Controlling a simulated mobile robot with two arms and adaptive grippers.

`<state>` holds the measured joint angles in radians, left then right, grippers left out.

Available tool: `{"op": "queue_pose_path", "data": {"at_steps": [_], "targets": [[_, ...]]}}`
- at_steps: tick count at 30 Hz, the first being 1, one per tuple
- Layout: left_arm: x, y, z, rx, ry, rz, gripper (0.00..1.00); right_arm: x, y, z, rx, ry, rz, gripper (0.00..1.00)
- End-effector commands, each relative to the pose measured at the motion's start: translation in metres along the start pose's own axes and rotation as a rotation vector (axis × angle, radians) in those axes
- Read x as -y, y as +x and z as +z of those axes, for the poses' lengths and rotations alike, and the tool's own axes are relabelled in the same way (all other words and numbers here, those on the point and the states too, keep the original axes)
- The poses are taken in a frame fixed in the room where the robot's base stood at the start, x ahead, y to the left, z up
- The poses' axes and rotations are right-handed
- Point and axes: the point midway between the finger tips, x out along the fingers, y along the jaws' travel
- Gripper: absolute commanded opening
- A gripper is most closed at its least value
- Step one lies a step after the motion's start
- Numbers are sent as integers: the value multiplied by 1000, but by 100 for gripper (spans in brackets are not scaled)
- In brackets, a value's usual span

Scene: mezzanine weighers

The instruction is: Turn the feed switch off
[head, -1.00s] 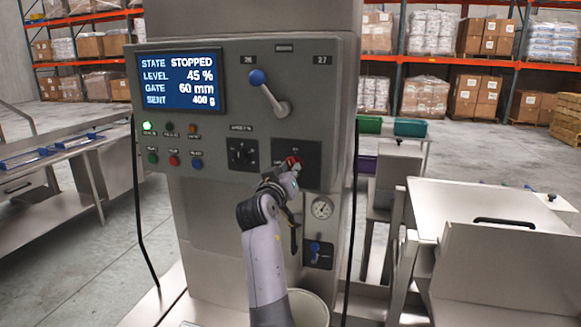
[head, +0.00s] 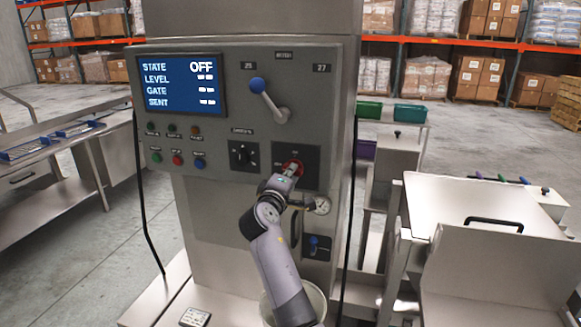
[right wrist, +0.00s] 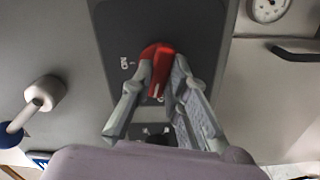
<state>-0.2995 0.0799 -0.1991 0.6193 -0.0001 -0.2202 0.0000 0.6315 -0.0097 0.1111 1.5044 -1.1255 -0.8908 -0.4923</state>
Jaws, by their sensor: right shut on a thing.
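The feed switch is a red rotary knob (head: 292,167) on a dark plate at the lower right of the grey control panel (head: 225,125). It also shows as a red handle (right wrist: 157,68) in the right wrist view, where a label beside it is partly visible. My right gripper (head: 286,177) is at the knob, and in the wrist view its fingers (right wrist: 158,92) are shut on the red handle from both sides. The display (head: 181,84) reads STATE OFF, with dashes for level, gate and sent. My left gripper is not in view.
A lever with a blue knob (head: 257,85) sits above the switch, and a black selector (head: 242,155) is to its left. A gauge (head: 321,205) and a small blue-handled valve (head: 314,241) are below right. A black cable hangs along each side of the cabinet.

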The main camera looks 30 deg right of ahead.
Motion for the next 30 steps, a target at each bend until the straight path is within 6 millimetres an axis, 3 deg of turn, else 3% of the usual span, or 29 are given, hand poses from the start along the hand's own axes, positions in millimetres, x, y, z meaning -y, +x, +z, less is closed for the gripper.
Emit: {"op": "queue_pose_path", "data": {"at_steps": [3, 12, 30], "targets": [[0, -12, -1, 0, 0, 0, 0, -4, 0, -1, -2, -88, 2, 0], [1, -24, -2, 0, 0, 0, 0, -2, 0, -1, -3, -230, 1, 0], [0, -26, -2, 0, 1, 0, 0, 1, 0, -1, -3, -278, 1, 0]]}}
